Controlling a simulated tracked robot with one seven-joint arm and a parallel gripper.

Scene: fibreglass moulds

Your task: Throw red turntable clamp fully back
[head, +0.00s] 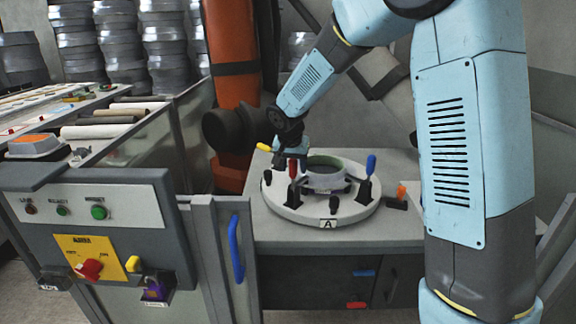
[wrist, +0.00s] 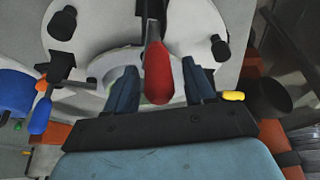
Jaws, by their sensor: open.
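In the wrist view the red handle (wrist: 158,78) points towards the camera and lies between the two fingers of my gripper (wrist: 160,68). The fingers are open, with a gap visible on each side of the handle.
A control panel (head: 100,215) stands at front left.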

